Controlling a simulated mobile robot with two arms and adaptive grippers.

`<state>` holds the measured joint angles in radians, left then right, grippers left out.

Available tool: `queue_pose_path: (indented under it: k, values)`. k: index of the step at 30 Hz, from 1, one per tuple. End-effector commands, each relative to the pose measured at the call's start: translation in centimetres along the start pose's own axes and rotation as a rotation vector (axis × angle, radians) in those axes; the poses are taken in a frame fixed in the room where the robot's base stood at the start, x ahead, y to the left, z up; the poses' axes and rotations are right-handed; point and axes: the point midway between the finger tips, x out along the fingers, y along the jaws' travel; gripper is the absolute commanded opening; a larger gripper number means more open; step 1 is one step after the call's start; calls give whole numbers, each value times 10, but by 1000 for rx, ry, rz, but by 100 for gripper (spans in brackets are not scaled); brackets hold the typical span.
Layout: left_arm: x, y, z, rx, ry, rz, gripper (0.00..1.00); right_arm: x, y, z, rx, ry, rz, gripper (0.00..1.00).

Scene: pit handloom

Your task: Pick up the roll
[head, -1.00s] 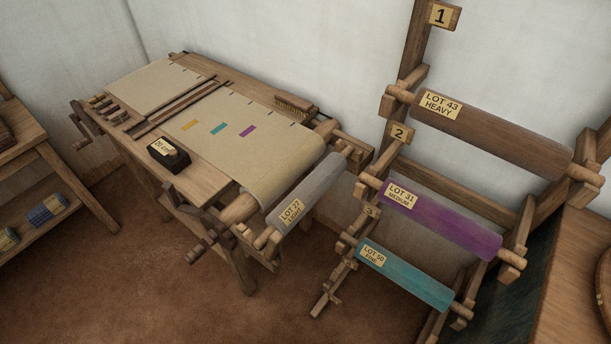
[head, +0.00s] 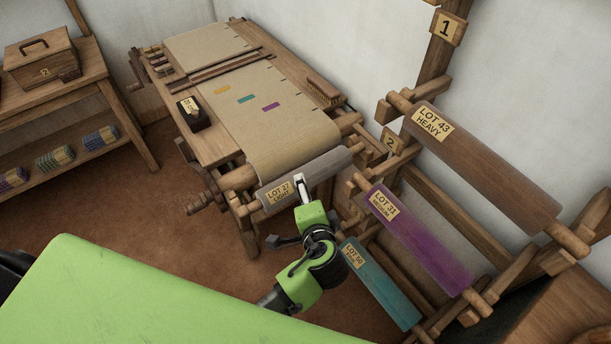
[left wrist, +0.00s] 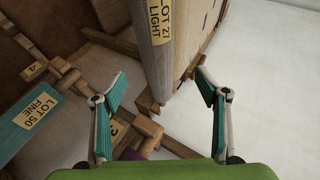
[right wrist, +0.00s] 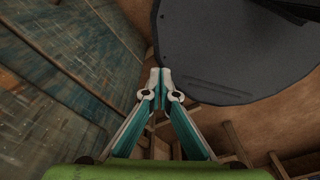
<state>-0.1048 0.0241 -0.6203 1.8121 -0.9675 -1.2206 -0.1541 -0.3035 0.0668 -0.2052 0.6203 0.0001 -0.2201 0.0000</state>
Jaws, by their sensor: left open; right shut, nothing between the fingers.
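The grey roll labelled LOT 27 LIGHT (head: 322,172) rests at the front end of the loom, with cloth running down to it. My left gripper (head: 301,188) is at the roll's front side in the head view. In the left wrist view my left gripper (left wrist: 160,74) is open, with the LOT 27 roll (left wrist: 154,50) ahead between its fingers; I cannot tell whether they touch. My right gripper (right wrist: 160,75) is shut and empty, away from the rolls. On the rack are a brown LOT 43 HEAVY roll (head: 485,160), a purple LOT 31 MEDIUM roll (head: 425,245) and a teal LOT 50 FINE roll (head: 380,285).
The loom (head: 215,140) carries a black labelled block (head: 193,114) and a brush (head: 323,90). The rack's pegs and posts stand close right of my left gripper. A shelf with a wooden box (head: 42,62) stands at the left. Brown floor is open between.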

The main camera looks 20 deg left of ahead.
Motion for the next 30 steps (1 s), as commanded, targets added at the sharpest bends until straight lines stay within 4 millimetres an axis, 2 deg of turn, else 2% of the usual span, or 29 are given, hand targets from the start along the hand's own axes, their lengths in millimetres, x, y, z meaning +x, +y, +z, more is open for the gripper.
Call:
queue_pose_path:
  k: [3, 9, 17, 25, 30]
  values:
    - [26, -2, 0, 4, -2, -2, 67, -5, 5, 0, -1, -1, 6, 0]
    - [58, 0, 0, 2, 0, 0, 67, -8, 15, 1, 1, -2, 17, 0]
    - [75, 1, 0, 1, -1, 2, 67, -12, 16, 0, 1, -1, 19, 0]
    - [108, 5, 0, 1, 0, 2, 67, -20, 16, -2, 0, 0, 18, 0]
    - [119, 6, 0, -1, 0, 3, 67, -20, 14, -2, -1, 0, 16, 0]
